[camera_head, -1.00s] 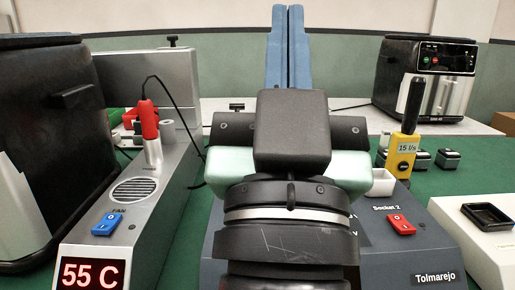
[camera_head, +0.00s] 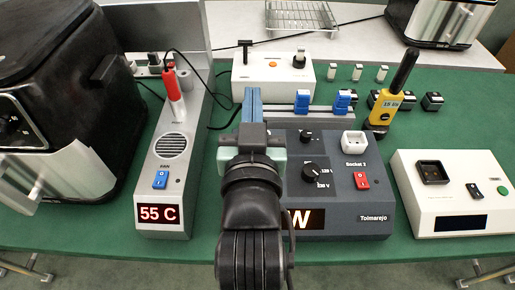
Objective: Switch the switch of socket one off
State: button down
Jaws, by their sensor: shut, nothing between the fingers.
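The dark grey socket box (camera_head: 330,135) marked Tolmarejo stands in the middle of the table. Its right part has a white socket (camera_head: 354,143) labelled Socket 2 and a red switch (camera_head: 361,181). Two black dials and a partly covered lit display (camera_head: 300,220) show beside my arm. Socket one and its switch do not show; my arm and gripper cover the left part of the box. My gripper (camera_head: 252,92) has its blue fingers together and empty, pointing away over the box's back left side. Contact with the box cannot be told.
A black fryer (camera_head: 60,110) stands far left. Another white box (camera_head: 275,70) is behind.

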jog(key=s+f+g+p, duration=0.2)
jog(key=s+p, duration=0.4)
jog(key=p, duration=0.3)
jog(key=s+d+f+g+p, duration=0.1)
jog(key=s+f+g+p, duration=0.2)
jog(key=p, duration=0.7)
jog(key=s+g, duration=0.2)
jog(key=shift+s+f, duration=0.25)
jog(key=shift+s, duration=0.15)
jog(key=p+x, duration=0.1)
jog(key=x, duration=0.9)
jog(key=shift+d+f, duration=0.1)
notch_tip(320, 180, down, 2)
jog(key=shift+w+f+p, duration=0.1)
jog(key=shift+f+p, duration=0.1)
jog(key=shift+p, duration=0.1)
jog(key=shift+w+f, duration=0.1)
jog(key=shift+f, duration=0.7)
